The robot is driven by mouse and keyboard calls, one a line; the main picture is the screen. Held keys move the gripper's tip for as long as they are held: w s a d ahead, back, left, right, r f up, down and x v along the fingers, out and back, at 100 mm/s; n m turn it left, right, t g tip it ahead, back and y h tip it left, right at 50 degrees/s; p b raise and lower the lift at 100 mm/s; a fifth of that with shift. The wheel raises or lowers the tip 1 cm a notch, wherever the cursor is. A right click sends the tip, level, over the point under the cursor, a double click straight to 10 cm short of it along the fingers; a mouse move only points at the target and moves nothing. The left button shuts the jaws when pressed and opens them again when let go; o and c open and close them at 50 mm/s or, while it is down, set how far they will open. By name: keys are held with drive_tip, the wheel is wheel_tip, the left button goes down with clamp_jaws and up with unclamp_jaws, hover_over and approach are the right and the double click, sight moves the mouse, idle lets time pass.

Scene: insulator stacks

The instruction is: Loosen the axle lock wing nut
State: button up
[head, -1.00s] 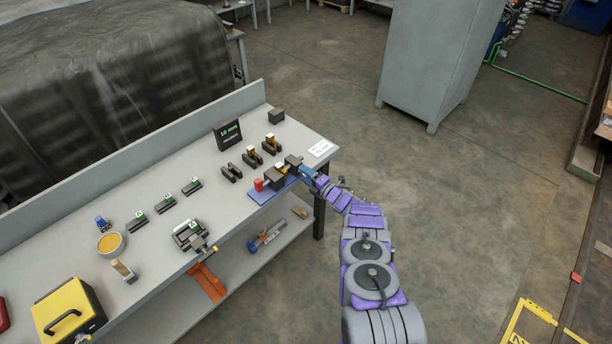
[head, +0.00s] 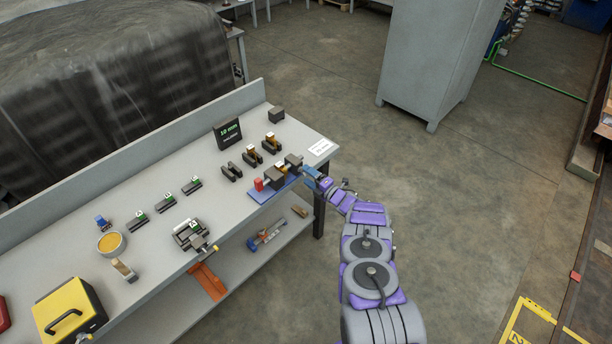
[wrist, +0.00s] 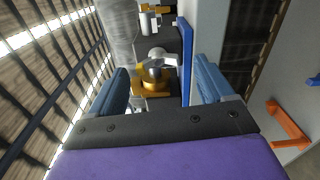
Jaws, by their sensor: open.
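A grey wing-shaped part (wrist: 157,58) on a brass-coloured piece (wrist: 152,82) shows between my fingers in the wrist view. It looks like the wing nut, though its seating is unclear. My gripper (wrist: 161,70) is open, with one blue finger on each side and space around the part. In the head view my gripper (head: 311,177) is at the right end of the fixture on a blue base plate (head: 260,197). The fixture carries dark blocks (head: 275,177) and a red piece (head: 258,184). The wing nut is too small to make out there.
The grey workbench (head: 160,238) carries several small dark clamps (head: 231,172), a "10 mm" display (head: 228,133) and a yellow case (head: 70,312). A lower shelf (head: 240,265) lies below. The floor right of the bench is open up to a grey cabinet (head: 437,60).

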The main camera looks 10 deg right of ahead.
drive_tip(key=p+v, duration=0.2)
drive_tip(key=v, duration=1.3)
drive_tip(key=shift+s+d+p, duration=0.2)
drive_tip(key=shift+s+p, duration=0.05)
drive_tip(key=shift+p, duration=0.15)
drive_tip(key=shift+f, duration=0.1)
